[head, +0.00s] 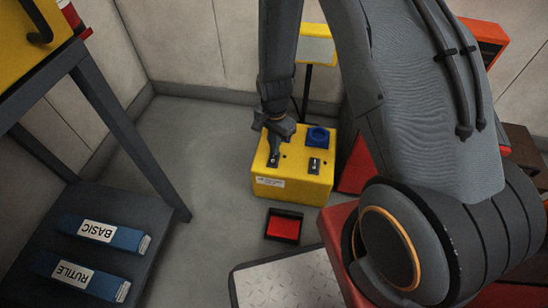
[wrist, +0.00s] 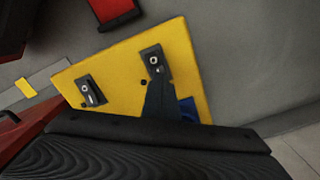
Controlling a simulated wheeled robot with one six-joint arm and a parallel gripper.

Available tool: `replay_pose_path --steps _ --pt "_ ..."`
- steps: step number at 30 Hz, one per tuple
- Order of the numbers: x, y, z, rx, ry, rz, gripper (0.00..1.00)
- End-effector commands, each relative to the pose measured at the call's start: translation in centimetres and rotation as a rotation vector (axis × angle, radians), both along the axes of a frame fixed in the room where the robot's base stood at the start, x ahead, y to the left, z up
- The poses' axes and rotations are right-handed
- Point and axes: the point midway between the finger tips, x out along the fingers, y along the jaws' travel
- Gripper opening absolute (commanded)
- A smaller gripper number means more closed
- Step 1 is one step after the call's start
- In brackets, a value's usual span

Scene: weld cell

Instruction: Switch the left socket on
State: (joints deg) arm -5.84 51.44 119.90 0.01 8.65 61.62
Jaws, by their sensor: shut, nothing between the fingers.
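A yellow socket box (head: 291,182) stands on the floor with its sloped top facing up. The left switch (head: 273,162) is a small dark plate with a pale mark; it also shows in the wrist view (wrist: 151,54). My gripper (head: 274,152) is shut and empty, its tip right at the left switch's rear edge; whether it touches is unclear. The tip also shows in the wrist view (wrist: 157,76). The right switch (head: 315,166) sits beside it. The right blue socket (head: 318,135) is clear; the left blue socket (wrist: 188,106) is mostly hidden behind my gripper. Switch positions are too small to read.
A red tray (head: 284,227) lies on the floor in front of the box. A metal plate (head: 290,282) is nearer. A dark shelf with blue packets (head: 100,232) stands left. Open floor lies between the shelf and the box. Red equipment (head: 355,168) is close right.

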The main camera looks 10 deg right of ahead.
Motion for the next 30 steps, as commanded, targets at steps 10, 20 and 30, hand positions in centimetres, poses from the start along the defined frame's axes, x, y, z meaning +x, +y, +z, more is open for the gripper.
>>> replay_pose_path --steps 10,20,30 --pt "0.0 0.0 -0.5 0.0 0.001 0.0 0.0" --pt "0.0 0.0 -0.3 -0.001 0.001 0.0 0.0" --pt "-0.1 0.0 2.2 0.0 0.0 0.0 0.0"
